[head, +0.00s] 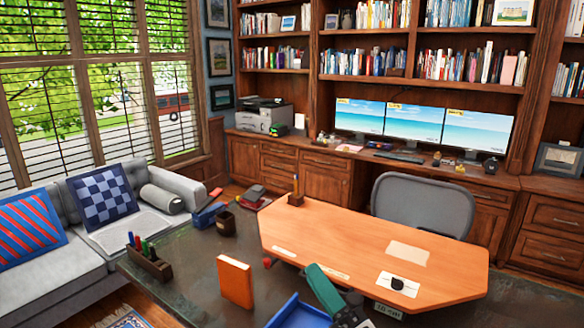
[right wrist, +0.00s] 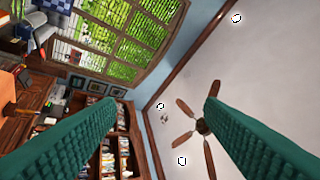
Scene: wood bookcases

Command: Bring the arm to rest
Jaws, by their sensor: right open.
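My right gripper (head: 324,288) shows at the bottom of the head view, its green finger pointing up and left above the dark desk (head: 190,262). In the right wrist view the two ribbed green fingers of the right gripper (right wrist: 158,108) stand wide apart with nothing between them. That view is tilted and looks toward the ceiling (right wrist: 235,75), with a fan (right wrist: 203,127) beyond the fingers. My left gripper is in neither view.
An orange book (head: 235,283) stands upright on the desk, left of a blue tray (head: 296,312). A raised wooden desktop (head: 350,240) lies just beyond the gripper. A pen box (head: 150,265) sits at the left edge. A grey chair (head: 424,203) stands behind the desk.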

